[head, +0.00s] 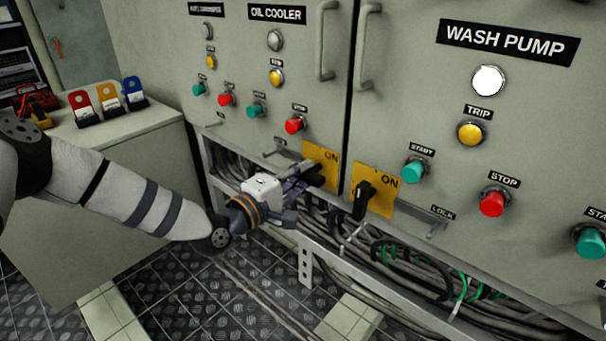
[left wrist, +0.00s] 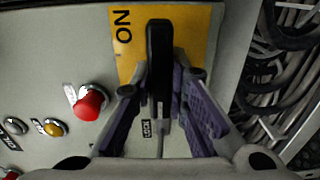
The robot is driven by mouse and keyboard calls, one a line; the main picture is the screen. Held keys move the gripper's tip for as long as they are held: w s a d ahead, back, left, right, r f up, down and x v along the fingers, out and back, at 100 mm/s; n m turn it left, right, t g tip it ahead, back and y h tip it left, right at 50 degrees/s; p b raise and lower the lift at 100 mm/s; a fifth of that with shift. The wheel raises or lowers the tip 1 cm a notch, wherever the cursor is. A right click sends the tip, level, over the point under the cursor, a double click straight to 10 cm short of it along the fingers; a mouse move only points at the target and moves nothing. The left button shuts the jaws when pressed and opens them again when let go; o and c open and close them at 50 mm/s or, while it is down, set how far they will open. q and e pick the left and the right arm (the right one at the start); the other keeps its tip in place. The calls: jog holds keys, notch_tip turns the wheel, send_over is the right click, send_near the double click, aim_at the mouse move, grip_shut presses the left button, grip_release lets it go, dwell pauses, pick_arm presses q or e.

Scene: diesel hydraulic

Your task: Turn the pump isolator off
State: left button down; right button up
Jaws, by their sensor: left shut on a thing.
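Two yellow isolator plates marked ON sit low on the grey cabinets in the head view. The right plate (head: 382,190), under the WASH PUMP label (head: 508,42), has a black handle (head: 361,201) standing free of any gripper. The left plate (head: 322,160) is on the OIL COOLER cabinet. My left gripper (head: 312,176) is at this left plate, shut on its black handle (left wrist: 160,50). In the left wrist view the purple fingers of the gripper (left wrist: 162,84) flank the handle, with the ON word beside it. My right gripper is not in view.
A red stop button (head: 295,124) lies just above the left gripper; a green start button (head: 413,169) is by the right plate. Cable bundles (head: 400,262) run below. A worktop (head: 90,130) with coloured tag holders stands at left.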

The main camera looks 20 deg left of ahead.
pick_arm(q)
jog(key=shift+d, duration=0.15)
dwell(0.3)
jog(key=c, duration=1.6)
grip_release()
jog(key=shift+o, duration=0.2)
jog(key=shift+s, duration=0.1)
jog(key=v, duration=1.2)
jog(key=p+v, duration=0.3)
jog(key=v, duration=0.5)
